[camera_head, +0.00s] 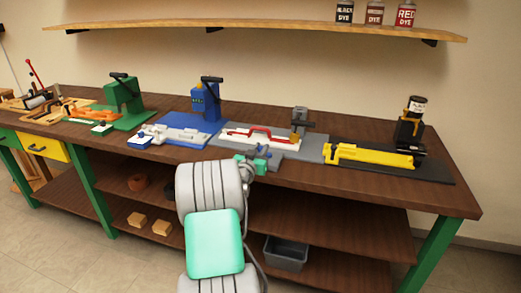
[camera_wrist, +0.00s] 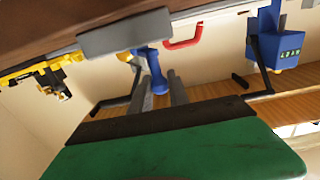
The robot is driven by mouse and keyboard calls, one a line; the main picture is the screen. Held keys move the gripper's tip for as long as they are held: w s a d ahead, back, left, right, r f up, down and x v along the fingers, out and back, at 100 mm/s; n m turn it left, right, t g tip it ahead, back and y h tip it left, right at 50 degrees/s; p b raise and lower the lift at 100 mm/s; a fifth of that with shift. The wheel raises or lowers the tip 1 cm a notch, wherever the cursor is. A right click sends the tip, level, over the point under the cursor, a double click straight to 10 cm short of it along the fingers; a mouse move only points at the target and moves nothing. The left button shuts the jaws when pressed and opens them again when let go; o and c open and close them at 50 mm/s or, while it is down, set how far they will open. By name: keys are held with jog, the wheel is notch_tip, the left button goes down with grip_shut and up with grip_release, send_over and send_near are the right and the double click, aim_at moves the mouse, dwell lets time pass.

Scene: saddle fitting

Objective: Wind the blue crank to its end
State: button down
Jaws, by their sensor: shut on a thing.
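The blue crank (camera_wrist: 154,68) shows in the wrist view at the front of the grey station, with its knob-like handle between my two grey fingers. My gripper (camera_wrist: 160,86) is shut on this handle. In the head view my gripper (camera_head: 258,160) is at the bench's front edge, before the grey station (camera_head: 312,147). There it hides most or all of the crank, so I cannot tell the crank's angle. The grey block (camera_wrist: 140,30) behind the crank shows in the wrist view.
A red handle (camera_head: 245,133) lies on the grey station. A yellow station (camera_head: 370,155) stands to its right, a blue press (camera_head: 206,101) and a green press (camera_head: 124,95) to its left. A lower shelf holds a grey bin (camera_head: 285,254). Dye bottles (camera_head: 374,13) stand above.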

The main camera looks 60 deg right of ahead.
aim_at(269, 153)
jog(key=shift+s+r+t+p, duration=0.1)
jog(key=shift+s+t+p, duration=0.05)
jog(key=shift+t+p, duration=0.2)
